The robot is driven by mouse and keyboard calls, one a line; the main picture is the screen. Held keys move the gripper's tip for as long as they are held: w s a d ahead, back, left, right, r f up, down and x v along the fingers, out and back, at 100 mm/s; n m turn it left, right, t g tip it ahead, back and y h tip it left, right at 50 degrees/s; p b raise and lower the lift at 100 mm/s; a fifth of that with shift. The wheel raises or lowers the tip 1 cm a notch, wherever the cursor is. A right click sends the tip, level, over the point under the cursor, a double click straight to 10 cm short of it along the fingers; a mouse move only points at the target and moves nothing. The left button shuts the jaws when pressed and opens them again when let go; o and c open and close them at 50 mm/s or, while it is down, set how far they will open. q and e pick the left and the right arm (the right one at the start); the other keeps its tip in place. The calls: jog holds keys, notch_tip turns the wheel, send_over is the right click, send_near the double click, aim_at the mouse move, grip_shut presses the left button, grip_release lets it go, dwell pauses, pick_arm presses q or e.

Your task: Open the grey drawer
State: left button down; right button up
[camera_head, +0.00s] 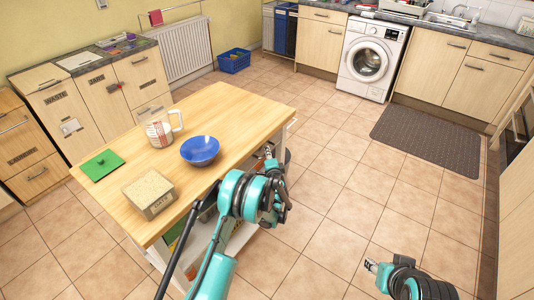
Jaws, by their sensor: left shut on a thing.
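My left gripper (268,153) is at the right side of the wooden table (225,105), just below the tabletop edge. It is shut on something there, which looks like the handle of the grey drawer. The drawer's front is mostly hidden behind my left arm and the tabletop, and I cannot tell how far it is open. My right gripper (371,265) is low at the bottom right, over bare floor and away from the table. Its fingers are too small to tell whether they are open.
On the table are a blue bowl (200,151), a measuring jug (160,130), a green board (102,165) and a box-shaped container (150,192). A white lower shelf (240,238) shows under the table. Tiled floor (330,185) is clear to the right, up to a dark mat (428,140).

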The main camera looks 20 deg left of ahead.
pick_arm(q)
jog(key=s+d, duration=0.4)
jog(key=d, duration=0.8)
jog(key=s+d, duration=0.5)
jog(key=d, duration=0.7)
jog(key=shift+w, duration=0.1)
jog(key=c, duration=1.9)
grip_release()
jog(key=shift+d, duration=0.1)
jog(key=v, duration=1.2)
jog(key=shift+f, duration=0.1)
